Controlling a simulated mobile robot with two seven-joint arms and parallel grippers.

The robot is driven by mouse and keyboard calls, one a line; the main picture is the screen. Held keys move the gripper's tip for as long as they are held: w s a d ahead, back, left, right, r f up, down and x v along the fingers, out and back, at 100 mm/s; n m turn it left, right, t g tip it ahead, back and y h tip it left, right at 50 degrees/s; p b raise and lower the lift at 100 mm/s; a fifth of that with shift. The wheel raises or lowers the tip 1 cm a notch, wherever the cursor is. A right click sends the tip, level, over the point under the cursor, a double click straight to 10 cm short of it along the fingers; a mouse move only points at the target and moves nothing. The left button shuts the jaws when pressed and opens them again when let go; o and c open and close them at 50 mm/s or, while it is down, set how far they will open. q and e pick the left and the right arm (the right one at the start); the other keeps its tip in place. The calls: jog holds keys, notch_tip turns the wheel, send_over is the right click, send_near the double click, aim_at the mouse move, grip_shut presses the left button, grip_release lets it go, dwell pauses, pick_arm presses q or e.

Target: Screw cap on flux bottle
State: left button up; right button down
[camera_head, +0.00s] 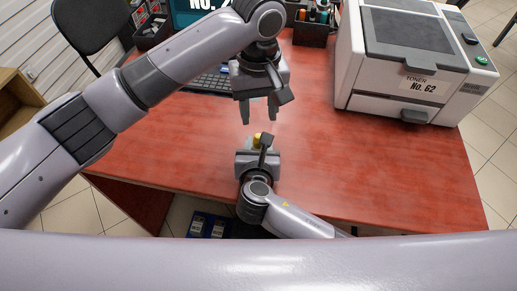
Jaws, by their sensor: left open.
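My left gripper (259,118) hangs over the desk with its two fingers pointing down and apart. It is open, and nothing shows between its fingers. My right gripper (256,146) is just below it in the picture, near the front part of the desk. A small yellow thing (257,138), perhaps the cap or top of the flux bottle, shows at the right gripper's fingers. It lies a short way below the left fingertips in the picture. The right gripper hides most of it, and whether the fingers are shut on it is unclear. No separate bottle or cap is distinguishable.
A red-brown desk (400,165) has wide clear areas on both sides of the grippers. A large white printer (405,60) stands at the back right. A dark keyboard (210,82) lies behind my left arm. A black organizer (314,30) stands at the back.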

aim_at(258, 135)
dwell(0.3)
pick_arm(q)
jog(key=shift+f, duration=4)
grip_shut()
jog(key=m, duration=0.6)
jog(key=shift+m, duration=0.4)
